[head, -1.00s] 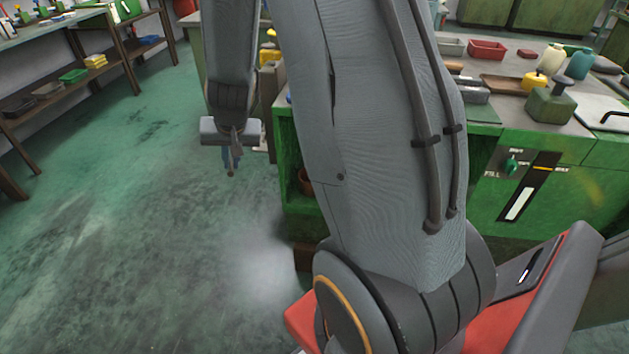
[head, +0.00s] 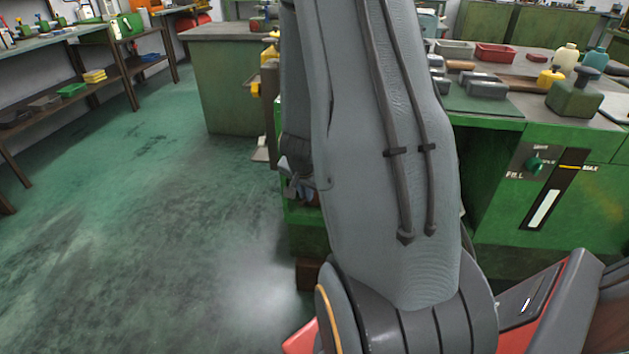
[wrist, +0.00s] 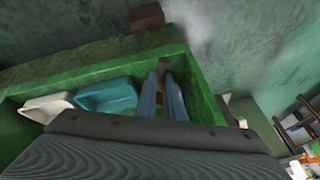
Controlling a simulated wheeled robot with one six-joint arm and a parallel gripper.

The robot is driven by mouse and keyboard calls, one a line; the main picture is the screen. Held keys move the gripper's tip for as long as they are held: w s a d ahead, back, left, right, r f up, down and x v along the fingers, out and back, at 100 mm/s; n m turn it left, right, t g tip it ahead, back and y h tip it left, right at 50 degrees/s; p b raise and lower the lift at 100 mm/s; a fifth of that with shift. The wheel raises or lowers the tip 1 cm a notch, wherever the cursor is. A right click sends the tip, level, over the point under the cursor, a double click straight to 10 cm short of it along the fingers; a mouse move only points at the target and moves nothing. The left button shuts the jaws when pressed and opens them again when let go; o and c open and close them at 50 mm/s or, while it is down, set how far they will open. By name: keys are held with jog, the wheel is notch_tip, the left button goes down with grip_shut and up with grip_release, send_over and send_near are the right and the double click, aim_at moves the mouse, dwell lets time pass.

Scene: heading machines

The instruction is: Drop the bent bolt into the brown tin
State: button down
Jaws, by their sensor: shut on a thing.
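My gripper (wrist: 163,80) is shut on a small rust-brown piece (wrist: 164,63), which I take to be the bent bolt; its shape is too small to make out. The wrist view shows the fingers over the open green cabinet, right of a teal bin. In the head view my gripper (head: 299,184) is at the cabinet's left end, partly hidden behind my arm. I cannot clearly make out the brown tin now; my arm and fingers cover much of that shelf.
The green cabinet (wrist: 100,48) holds a teal bin (wrist: 108,95) and a white bin (wrist: 47,106). A brown block (wrist: 146,17) is at its foot. The worktop carries a red tray (head: 495,53) and bottles. The floor at left is clear.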

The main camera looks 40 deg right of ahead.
jog(key=w+d+p, duration=0.9)
jog(key=d+p, duration=0.1)
jog(key=d, duration=0.1)
jog(key=f+b, duration=0.1)
jog(key=f, duration=0.1)
jog(key=f+b, duration=0.4)
jog(key=shift+w+d+f, duration=0.1)
jog(key=shift+w+f, duration=0.2)
jog(key=shift+f, duration=0.05)
jog(key=shift+w+d+f, duration=0.15)
jog(key=shift+w+d, duration=0.05)
jog(key=shift+f+b, duration=0.4)
jog(key=shift+b, duration=0.05)
